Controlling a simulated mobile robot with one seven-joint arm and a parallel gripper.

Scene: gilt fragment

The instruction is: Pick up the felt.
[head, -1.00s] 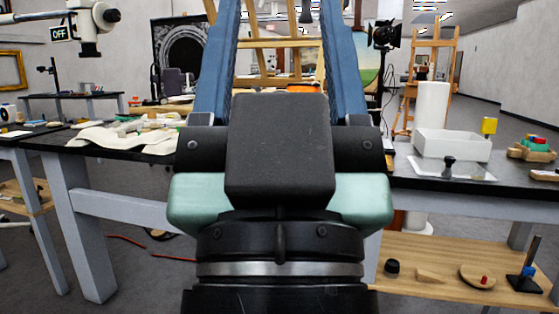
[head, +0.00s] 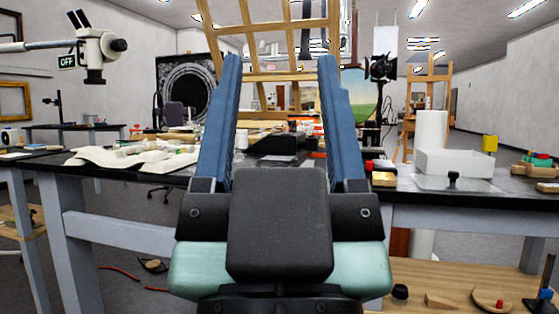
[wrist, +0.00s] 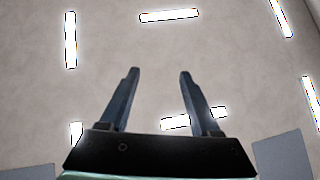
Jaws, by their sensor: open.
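My gripper (head: 280,60) stands upright in the middle of the head view, its two blue fingers wide apart with nothing between them. In the wrist view its fingers (wrist: 159,72) are also apart and empty, against the ceiling. A pale, rumpled cloth (head: 90,156) lies on the left part of the black-topped table (head: 450,196), with small items on it. I cannot tell whether it is the felt, and no other piece is clearly felt. My gripper and wrist hide part of the middle of the table.
Small boxes and tools crowd the table behind my fingers. A wooden easel (head: 270,76) rises behind. A microscope head (head: 100,47) hangs at upper left. A wooden shelf (head: 450,290) sits below.

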